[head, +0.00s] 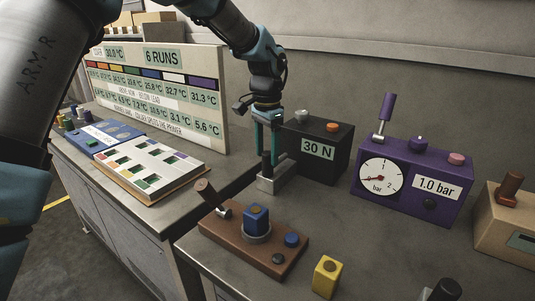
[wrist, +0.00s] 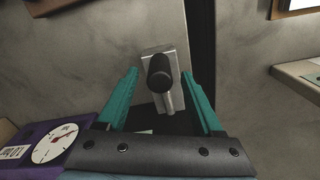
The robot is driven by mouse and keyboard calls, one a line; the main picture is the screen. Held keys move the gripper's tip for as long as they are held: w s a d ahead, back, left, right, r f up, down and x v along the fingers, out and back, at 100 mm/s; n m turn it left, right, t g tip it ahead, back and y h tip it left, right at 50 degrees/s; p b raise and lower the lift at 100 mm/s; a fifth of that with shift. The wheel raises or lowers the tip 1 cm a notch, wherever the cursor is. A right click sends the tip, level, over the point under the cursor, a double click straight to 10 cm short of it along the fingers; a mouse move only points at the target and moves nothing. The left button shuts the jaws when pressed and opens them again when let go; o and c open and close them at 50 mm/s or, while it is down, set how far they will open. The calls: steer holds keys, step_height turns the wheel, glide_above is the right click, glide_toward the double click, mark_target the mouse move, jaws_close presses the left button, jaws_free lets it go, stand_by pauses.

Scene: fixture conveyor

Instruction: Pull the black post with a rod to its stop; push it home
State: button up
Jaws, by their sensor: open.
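The black post (head: 266,167) stands upright at the grey metal block (head: 282,178), in front of the black box marked 30 N (head: 341,139). In the wrist view I see the post (wrist: 159,69) nearly end-on, with a bright metal rod (wrist: 168,100) running from it toward the black box. My gripper (head: 267,154) points down over the post. Its teal fingers are open, one on each side of the post, with gaps visible in the wrist view (wrist: 160,73). How far down the fingertips reach along the post is hard to tell.
A purple box with a pressure dial (head: 427,182) stands to the right. A brown base (head: 222,234) with a blue block (head: 256,218) and a lever is in front. A yellow block (head: 326,274) lies near it. A display board (head: 165,92) stands left.

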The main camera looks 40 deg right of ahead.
steer(key=shift+f, duration=0.85)
jaws_close()
stand_by(0.9)
